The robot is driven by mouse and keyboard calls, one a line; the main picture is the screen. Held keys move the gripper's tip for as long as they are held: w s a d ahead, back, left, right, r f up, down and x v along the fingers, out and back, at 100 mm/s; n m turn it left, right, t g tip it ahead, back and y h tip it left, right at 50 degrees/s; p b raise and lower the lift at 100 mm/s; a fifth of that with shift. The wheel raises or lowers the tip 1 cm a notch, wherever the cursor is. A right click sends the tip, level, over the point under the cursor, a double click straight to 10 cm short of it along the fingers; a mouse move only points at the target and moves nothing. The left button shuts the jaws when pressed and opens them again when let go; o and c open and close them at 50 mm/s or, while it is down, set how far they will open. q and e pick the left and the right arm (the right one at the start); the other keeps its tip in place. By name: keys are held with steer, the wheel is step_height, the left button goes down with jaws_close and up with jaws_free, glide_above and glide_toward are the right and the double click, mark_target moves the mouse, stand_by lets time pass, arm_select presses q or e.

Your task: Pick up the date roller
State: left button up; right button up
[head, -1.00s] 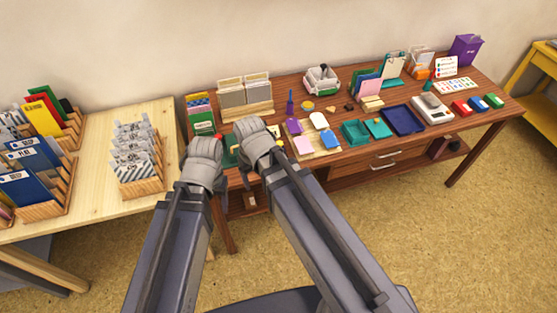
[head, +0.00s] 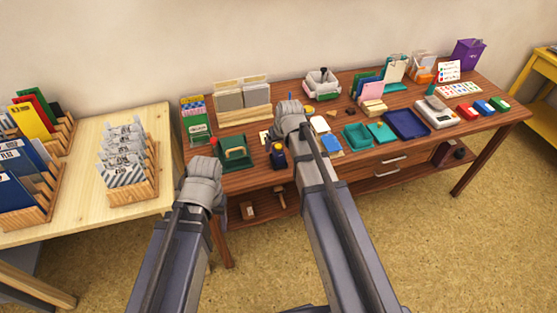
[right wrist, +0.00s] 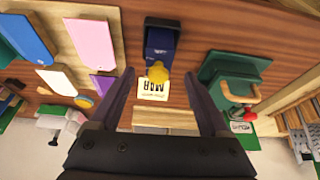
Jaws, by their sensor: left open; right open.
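The likely date roller is a dark navy block with a yellow knob (head: 277,158), standing near the table's front edge in the head view. In the right wrist view the navy block (right wrist: 160,36) shows in the middle, with a small card marked with black print (right wrist: 153,88) beside it. My right gripper (right wrist: 158,80) is open and empty, its two fingers to either side of the roller in the picture. I cannot tell the remaining distance. In the head view my left gripper (head: 208,162) is low at the table's front left; its fingertips are hidden.
A pink pad (right wrist: 90,40) and a blue pad (right wrist: 30,38) lie on the other side. A card rack (head: 242,100) stands behind.

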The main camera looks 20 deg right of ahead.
steer(key=shift+f+b, duration=0.45)
steer(key=b+x, duration=0.4)
steer(key=shift+s+d+f, duration=0.1)
steer(key=shift+s+f, duration=0.15)
steer(key=shift+f, duration=0.1)
steer(key=shift+r, duration=0.1)
jaws_close()
